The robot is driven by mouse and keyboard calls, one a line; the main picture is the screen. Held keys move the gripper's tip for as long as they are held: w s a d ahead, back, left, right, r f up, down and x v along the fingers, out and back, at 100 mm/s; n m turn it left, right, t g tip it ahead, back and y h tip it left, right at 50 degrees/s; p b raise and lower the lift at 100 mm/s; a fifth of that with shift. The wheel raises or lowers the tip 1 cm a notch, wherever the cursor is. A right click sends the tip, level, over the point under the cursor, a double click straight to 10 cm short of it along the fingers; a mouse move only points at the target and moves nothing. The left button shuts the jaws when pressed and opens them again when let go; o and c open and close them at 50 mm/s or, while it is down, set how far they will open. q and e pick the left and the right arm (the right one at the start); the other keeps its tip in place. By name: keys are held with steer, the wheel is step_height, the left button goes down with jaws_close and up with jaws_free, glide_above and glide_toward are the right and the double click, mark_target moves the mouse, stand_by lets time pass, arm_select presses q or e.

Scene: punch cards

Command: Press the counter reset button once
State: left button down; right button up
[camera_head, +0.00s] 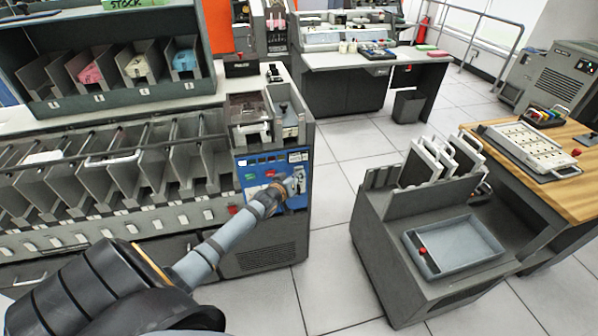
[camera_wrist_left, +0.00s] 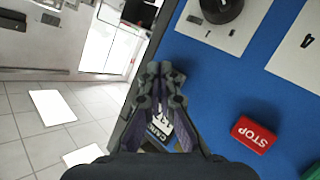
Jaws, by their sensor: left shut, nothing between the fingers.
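The blue control panel (camera_head: 262,166) is on the end of the grey card machine. My left gripper (camera_head: 297,181) is at the panel's right side, its fingers shut and empty. In the left wrist view, the closed fingertips (camera_wrist_left: 160,76) point at the blue panel (camera_wrist_left: 215,75) near its edge; I cannot tell whether they touch it. A small white label (camera_wrist_left: 158,128) with upside-down lettering shows partly between the fingers. I cannot make out the counter reset button; the gripper covers part of the panel. My right gripper is not in view.
A red STOP button (camera_wrist_left: 253,133) sits on the panel beside the gripper, with a black knob (camera_wrist_left: 222,9) on a white plate above. A grey cart with a tray (camera_head: 455,247) stands to the right. Tiled floor (camera_head: 335,200) lies open between machine and cart.

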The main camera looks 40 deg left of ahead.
arm_select(q)
steer(key=shift+w+a, duration=0.15)
steer(key=shift+a, duration=0.05)
stand_by(0.6)
steer(key=shift+d+r+p, duration=0.15)
steer(key=shift+p, duration=0.15)
steer(key=shift+s+d+p, duration=0.55)
steer(key=shift+p, duration=0.45)
